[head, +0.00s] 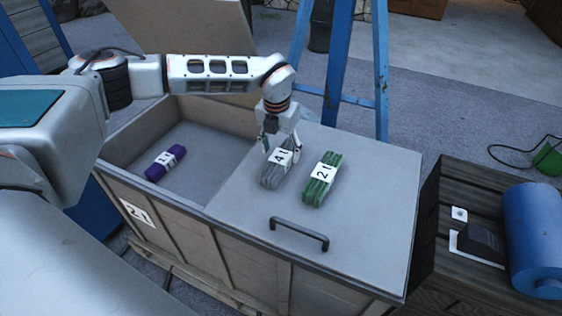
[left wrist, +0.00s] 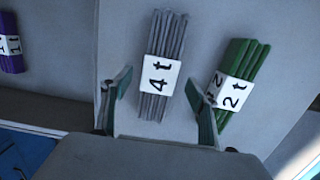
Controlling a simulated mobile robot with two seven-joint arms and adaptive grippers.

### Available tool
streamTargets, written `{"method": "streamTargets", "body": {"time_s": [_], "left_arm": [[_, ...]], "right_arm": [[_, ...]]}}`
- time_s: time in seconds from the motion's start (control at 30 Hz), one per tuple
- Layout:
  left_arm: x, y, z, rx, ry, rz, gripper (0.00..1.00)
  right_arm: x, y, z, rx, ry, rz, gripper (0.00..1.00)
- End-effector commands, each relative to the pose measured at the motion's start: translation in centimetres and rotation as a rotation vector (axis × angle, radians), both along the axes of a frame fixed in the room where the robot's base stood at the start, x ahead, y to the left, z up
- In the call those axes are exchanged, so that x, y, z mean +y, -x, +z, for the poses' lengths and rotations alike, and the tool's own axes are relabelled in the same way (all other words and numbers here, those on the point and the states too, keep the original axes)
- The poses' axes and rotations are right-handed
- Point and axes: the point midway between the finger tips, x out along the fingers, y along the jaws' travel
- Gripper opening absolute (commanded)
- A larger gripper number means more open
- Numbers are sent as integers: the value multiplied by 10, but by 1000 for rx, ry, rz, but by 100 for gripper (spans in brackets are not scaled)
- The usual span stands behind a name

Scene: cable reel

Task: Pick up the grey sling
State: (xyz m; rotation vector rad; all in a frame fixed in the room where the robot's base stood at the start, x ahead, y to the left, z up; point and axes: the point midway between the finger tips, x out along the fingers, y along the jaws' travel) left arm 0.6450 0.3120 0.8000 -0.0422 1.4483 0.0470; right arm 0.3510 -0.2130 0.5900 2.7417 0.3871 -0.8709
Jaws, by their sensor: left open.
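The grey sling (head: 273,175), a folded bundle with a white "4 t" label, lies on the closed part of the crate's lid (head: 364,205). In the left wrist view the grey sling (left wrist: 172,40) runs up and away between the finger lines. My left gripper (head: 282,153) is right above the grey sling, pointing down, with its fingers apart. In the left wrist view the open fingers of my left gripper (left wrist: 158,105) stand on either side of the sling's near end. I cannot tell whether they touch it. My right gripper is not in view.
A green sling (head: 321,180) labelled "2 t" lies close to the right of the grey one. A purple sling (head: 165,163) lies inside the open left compartment. A dark handle (head: 299,233) rises from the lid's front. A blue stepladder (head: 337,60) stands behind the crate.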

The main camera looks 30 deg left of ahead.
Motion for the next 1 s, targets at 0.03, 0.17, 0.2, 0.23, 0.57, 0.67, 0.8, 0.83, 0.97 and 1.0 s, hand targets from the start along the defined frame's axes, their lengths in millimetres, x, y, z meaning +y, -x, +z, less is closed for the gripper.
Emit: {"method": "streamTargets", "body": {"time_s": [0.03,0.17,0.2,0.23,0.57,0.67,0.8,0.83,0.97,1.0], "left_arm": [[0,0,-12,5,-1,0,60],[0,-2,-31,5,0,0,60],[0,-3,-33,4,0,0,60],[1,-3,-35,3,0,0,60],[1,-4,-33,0,0,0,31],[1,-4,-34,0,0,0,5],[0,-5,-32,-2,1,-1,0],[0,-5,-32,-2,1,-1,0],[0,-5,-32,-2,1,-1,0],[0,-5,-30,-2,1,-1,0]], "right_arm": [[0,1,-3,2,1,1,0],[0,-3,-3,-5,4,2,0],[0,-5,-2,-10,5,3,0],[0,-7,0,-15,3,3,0],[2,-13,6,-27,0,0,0],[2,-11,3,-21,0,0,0],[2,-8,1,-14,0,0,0],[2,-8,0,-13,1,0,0],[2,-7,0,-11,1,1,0],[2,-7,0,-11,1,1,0]]}}
